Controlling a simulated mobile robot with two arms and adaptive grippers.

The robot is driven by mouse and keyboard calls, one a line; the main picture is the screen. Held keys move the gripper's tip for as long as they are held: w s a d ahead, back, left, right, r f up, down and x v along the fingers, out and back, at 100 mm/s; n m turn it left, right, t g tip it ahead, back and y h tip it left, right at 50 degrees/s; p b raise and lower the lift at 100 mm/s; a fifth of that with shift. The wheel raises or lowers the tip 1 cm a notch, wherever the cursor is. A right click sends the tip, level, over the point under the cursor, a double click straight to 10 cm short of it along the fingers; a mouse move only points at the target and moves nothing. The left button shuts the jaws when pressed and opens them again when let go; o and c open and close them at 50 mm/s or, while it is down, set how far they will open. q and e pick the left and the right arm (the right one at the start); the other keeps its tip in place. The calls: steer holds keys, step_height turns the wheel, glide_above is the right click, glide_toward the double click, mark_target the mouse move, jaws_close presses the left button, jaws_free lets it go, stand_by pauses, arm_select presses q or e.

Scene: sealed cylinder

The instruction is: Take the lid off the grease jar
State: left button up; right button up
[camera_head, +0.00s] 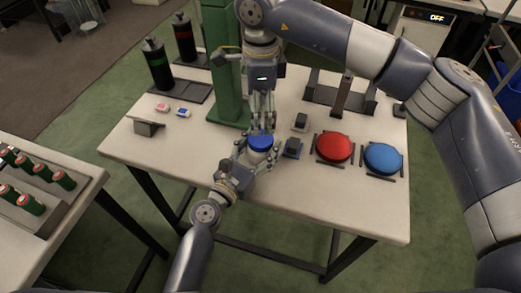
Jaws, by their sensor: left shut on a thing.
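The grease jar (260,156) is a small pale jar with a blue lid (260,142), near the front middle of the white table. It looks upright, and the lid sits on top of it. My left gripper (258,158) comes from the lower left and is shut on the jar's body, hiding part of it. My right gripper (263,122) points straight down from above, its fingertips at the lid. I cannot tell whether its fingers touch or grip the lid.
A green post (222,70) stands close behind the jar. Red (334,147) and blue (382,158) round pads lie to the right, with small dark blocks between. Two dark bottles (157,65) stand at the back left.

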mark_target(261, 138)
steer(key=m, duration=0.8)
steer(key=shift+m, duration=0.3)
steer(key=m, duration=0.5)
steer(key=shift+r, duration=0.1)
steer(key=m, duration=0.8)
steer(key=shift+m, duration=0.3)
steer(key=m, duration=0.3)
steer(key=shift+f+m, duration=1.3)
steer(key=shift+m, duration=0.5)
steer(key=shift+f+m, duration=1.3)
steer(key=shift+m, duration=0.5)
steer(key=shift+f+m, duration=1.3)
steer(key=shift+m, duration=0.5)
